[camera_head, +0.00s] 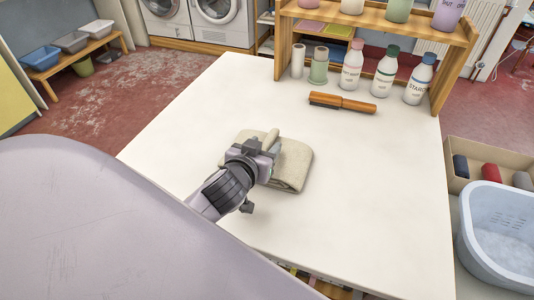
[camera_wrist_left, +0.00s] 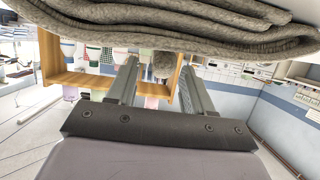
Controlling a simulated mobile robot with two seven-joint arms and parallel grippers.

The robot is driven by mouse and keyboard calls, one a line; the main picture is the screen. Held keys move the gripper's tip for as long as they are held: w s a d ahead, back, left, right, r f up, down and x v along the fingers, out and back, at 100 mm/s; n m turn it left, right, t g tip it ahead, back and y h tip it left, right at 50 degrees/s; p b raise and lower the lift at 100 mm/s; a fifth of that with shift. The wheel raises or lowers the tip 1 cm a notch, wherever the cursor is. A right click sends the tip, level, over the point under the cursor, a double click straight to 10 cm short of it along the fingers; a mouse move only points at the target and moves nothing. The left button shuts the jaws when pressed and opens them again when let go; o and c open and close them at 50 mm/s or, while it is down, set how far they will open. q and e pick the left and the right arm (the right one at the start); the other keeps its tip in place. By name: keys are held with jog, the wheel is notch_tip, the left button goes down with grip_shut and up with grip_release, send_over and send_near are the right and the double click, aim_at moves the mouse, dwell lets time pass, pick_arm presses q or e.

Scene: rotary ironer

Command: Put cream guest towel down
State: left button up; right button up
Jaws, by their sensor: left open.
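The cream guest towel (camera_head: 293,165) lies folded in a thick pad on the white table. My left gripper (camera_head: 266,150) is over its near left part in the head view and hides some of it. In the left wrist view the towel's stacked folds (camera_wrist_left: 200,30) run across the top of the picture. The two fingers of the left gripper (camera_wrist_left: 157,80) stand apart there. A small rounded cloth-like end (camera_wrist_left: 163,66) shows between them, and I see no finger pressing on it. My right gripper is in neither view.
The white table (camera_head: 370,190) is clear around the towel. An orange-brown handled tool (camera_head: 342,103) lies behind it, before a wooden shelf (camera_head: 450,75) with several bottles. A pale blue basket (camera_head: 500,235) and a cardboard box (camera_head: 455,183) stand at the right.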

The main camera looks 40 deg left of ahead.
pick_arm(q)
grip_shut()
jog(key=shift+r, duration=0.1)
